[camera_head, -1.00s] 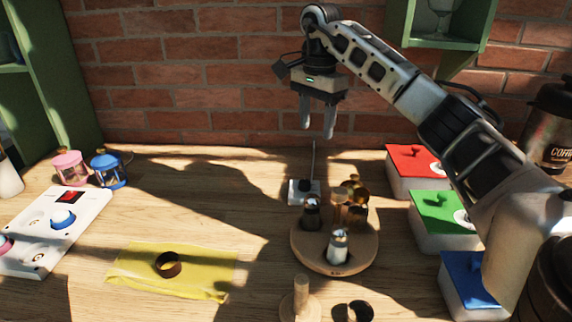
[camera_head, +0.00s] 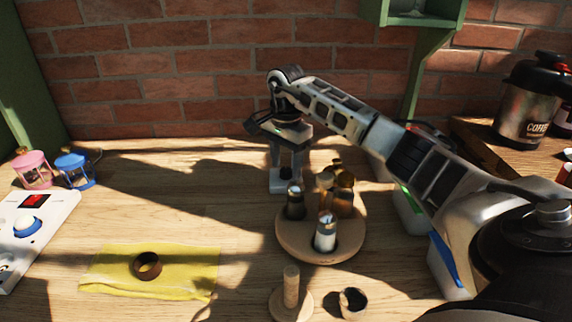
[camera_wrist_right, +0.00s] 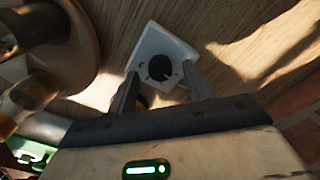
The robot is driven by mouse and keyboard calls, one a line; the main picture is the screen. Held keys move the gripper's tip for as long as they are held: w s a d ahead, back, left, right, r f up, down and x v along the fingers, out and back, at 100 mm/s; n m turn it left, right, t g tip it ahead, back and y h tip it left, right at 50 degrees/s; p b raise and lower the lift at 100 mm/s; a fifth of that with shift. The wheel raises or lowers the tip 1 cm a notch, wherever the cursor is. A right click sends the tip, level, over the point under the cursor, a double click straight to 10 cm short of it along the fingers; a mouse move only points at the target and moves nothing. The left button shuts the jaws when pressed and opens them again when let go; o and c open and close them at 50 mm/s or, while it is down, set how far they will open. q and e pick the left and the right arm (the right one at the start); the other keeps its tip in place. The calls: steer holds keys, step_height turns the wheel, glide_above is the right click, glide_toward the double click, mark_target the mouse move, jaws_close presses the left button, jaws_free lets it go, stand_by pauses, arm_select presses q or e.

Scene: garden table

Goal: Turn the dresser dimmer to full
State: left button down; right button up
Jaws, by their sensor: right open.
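The dimmer (camera_wrist_right: 160,62) is a small white box with a round black knob (camera_wrist_right: 160,68) on top. In the right wrist view it lies between and just beyond the fingertips of my right gripper (camera_wrist_right: 160,85), which is open and empty. In the head view the white dimmer box (camera_head: 281,183) shows at the back of the table behind the round wooden tray, and my right gripper (camera_head: 285,168) points down over it. The fingers hide the knob there. I cannot tell whether a finger touches it. My left gripper is not in view.
A round wooden tray (camera_head: 290,243) with shakers and jars stands just in front of the dimmer. A wooden peg stand (camera_head: 291,290), a brown ring on a yellow cloth (camera_head: 105,280) and two small lanterns (camera_head: 73,168) are on the table. The brick wall is close behind.

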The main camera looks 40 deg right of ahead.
steer(key=shift+f, duration=0.55)
steer(key=c, duration=1)
steer(key=shift+o, duration=0.2)
